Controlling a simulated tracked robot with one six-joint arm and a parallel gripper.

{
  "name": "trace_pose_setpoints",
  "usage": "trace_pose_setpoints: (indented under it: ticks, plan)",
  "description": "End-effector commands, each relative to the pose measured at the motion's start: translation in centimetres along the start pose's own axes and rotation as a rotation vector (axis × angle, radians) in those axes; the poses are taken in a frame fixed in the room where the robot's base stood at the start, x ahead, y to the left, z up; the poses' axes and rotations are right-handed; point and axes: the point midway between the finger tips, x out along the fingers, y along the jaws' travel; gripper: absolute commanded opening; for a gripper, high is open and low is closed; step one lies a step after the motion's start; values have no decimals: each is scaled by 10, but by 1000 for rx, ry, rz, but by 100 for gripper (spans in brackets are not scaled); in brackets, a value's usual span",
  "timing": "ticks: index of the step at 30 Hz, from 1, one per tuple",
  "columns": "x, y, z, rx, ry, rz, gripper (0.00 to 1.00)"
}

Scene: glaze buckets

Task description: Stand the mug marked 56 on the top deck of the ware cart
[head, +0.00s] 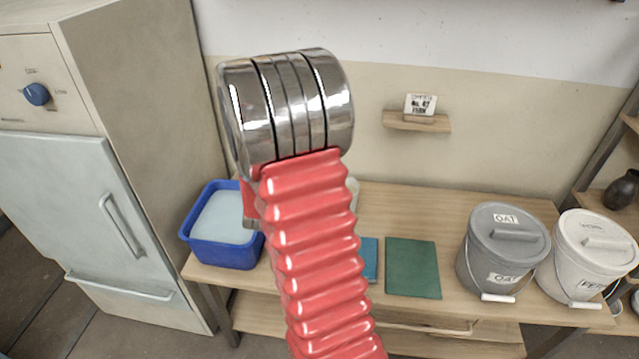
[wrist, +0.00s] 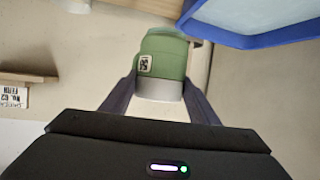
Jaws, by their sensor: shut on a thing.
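In the wrist view, a green mug (wrist: 163,57) with a pale grey band at one end sits between the two dark fingers of my gripper (wrist: 162,72). The fingers are shut on it from both sides. A small white tag on the mug carries a mark that looks like 56, turned sideways. In the head view my red arm and its chrome joint fill the middle, and the gripper and mug are hidden behind them. I cannot make out a ware cart in either view.
A blue tub (head: 190,240) of pale liquid stands at the bench's left end; its rim (wrist: 240,38) shows near the mug. The bench (head: 450,208) also bears a green mat (head: 412,268), a grey bucket (head: 500,255) and a white bucket (head: 590,262). A wall shelf (head: 400,122) holds a card.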

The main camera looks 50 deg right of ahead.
Motion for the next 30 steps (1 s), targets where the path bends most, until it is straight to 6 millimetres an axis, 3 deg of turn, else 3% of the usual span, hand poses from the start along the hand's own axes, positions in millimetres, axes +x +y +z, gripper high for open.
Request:
trace_pose_setpoints:
  ticks: [1, 6, 15, 21, 30]
  plan:
    - [-7, -23, -3, -22, 3, -57, 23]
    - [-35, -97, -6, -104, 4, -252, 23]
    - [-107, -209, 5, -241, 2, -583, 23]
    - [-146, -251, 15, -302, 2, -732, 23]
    - [-157, -260, 18, -317, 2, -770, 23]
